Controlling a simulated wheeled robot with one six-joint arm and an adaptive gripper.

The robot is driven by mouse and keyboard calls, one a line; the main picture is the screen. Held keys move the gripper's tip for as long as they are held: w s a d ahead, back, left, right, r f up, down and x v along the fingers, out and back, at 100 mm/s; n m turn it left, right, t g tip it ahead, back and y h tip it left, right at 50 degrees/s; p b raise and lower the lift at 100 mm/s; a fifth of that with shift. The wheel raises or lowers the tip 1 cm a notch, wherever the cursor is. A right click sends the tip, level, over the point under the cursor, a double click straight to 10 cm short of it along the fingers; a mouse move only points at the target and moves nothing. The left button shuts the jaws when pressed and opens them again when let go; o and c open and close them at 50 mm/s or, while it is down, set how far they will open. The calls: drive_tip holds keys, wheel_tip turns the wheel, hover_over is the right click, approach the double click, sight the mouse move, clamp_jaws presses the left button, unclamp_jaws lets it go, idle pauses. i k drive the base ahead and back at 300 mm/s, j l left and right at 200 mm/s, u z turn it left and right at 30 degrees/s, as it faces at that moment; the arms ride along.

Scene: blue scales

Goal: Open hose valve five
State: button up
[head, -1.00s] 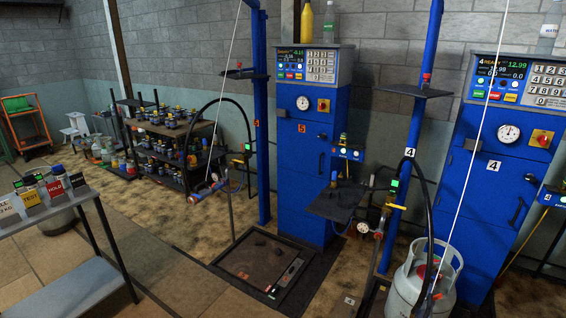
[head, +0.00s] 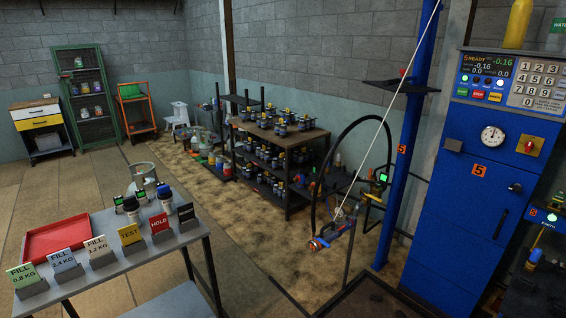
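Station five is at the right: a blue cabinet (head: 463,210) with a "5" label and a blue post (head: 409,130) with another "5". A black hose (head: 337,150) arches left of the post and hangs down. Its lower end has a blue and orange coupling (head: 318,243) by a small stand. A small green-lit unit (head: 383,177) is beside the post, with small yellow parts near it. The valve's handle is too small to read as open or shut. My gripper is not in view.
A grey table (head: 150,250) with sign cards and a red tray (head: 57,240) stands at front left. A black rack (head: 290,205) of small containers is behind the hose. A dark floor platform (head: 370,300) lies before the cabinet. Floor between table and rack is clear.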

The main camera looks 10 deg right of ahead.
sight(367, 195)
drive_tip(key=i+u, duration=0.5)
drive_tip(key=i, duration=0.75)
drive_tip(key=i+z, duration=0.95)
drive_tip(key=z, duration=0.2)
drive_tip(key=i+j+z, duration=0.1)
drive_tip(key=i+z, duration=0.15)
drive_tip(key=i+j+z, duration=0.1)
drive_tip(key=i+z, duration=0.2)
